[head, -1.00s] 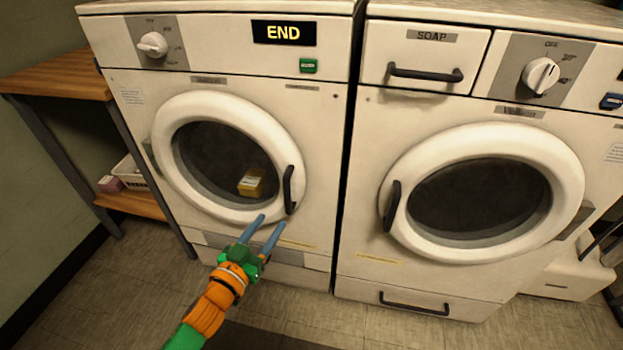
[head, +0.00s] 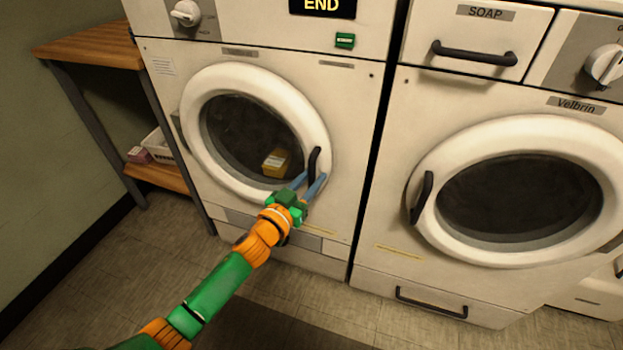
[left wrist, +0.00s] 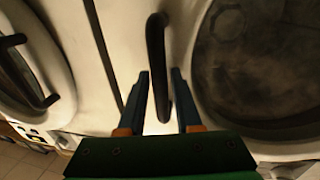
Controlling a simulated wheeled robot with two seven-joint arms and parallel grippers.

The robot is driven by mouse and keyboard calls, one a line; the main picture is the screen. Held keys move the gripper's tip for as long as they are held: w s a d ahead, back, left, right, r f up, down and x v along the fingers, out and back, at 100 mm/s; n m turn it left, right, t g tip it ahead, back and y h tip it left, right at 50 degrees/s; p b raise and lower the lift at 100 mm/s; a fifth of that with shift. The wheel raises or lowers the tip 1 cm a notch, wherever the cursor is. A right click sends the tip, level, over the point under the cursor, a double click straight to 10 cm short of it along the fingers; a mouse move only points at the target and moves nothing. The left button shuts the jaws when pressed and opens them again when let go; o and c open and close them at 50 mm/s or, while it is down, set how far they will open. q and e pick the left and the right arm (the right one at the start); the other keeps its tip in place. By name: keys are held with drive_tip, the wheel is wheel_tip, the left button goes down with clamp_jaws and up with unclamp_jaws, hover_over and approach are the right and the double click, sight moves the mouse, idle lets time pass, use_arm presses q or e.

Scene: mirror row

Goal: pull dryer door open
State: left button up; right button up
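The left machine, whose panel reads END (head: 321,6), has a white round door (head: 245,76) with a dark window, and the door looks closed. A yellow box (head: 276,162) shows behind the glass. The door's black upright handle (head: 314,164) is at its right side. My left gripper (head: 312,179) is at the handle's lower part. In the left wrist view the gripper (left wrist: 161,74) is open, with one blue finger on each side of the handle (left wrist: 156,50) and gaps between. My right gripper is not in view.
A second machine with a soap drawer (head: 474,54) and its own round door (head: 424,155) stands close at the right. A wooden shelf unit (head: 90,50) holding a white basket (head: 158,143) stands at the left. The floor (head: 130,260) in front is clear.

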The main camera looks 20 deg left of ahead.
use_arm(q)
clamp_jaws()
idle(1.2)
